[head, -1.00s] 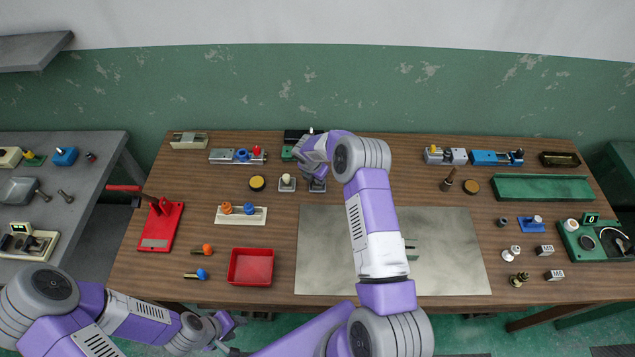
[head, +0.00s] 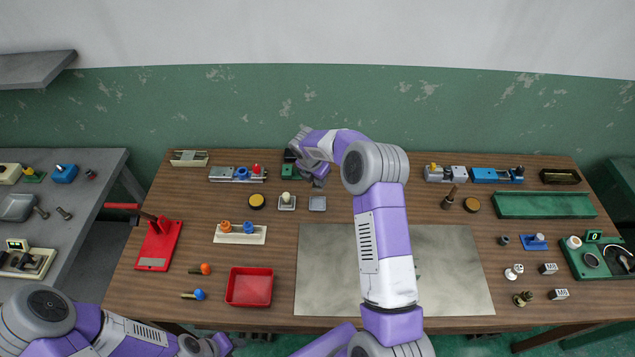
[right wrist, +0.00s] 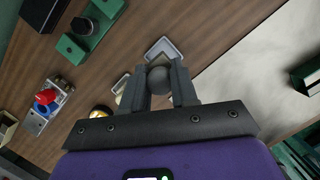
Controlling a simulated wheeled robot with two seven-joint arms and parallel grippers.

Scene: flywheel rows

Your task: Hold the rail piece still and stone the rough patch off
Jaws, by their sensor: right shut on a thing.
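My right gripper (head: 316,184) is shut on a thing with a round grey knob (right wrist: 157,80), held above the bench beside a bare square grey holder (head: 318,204). What is under the knob is hidden. A cream-knobbed piece (head: 287,200) sits in the holder to the left. A green piece with a dark part (right wrist: 306,78), perhaps the rail piece, lies on the grey mat (head: 330,285) in the right wrist view; my right arm mostly hides it in the head view. My left gripper (head: 220,345) is low at the bottom edge, its fingers unclear.
A red tray (head: 250,303) stands left of the mat. A cream block with orange and blue knobs (head: 240,234) and a red press (head: 160,245) are farther left. A slide with blue and red knobs (head: 238,174) and a long green tray (head: 545,205) are at the back.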

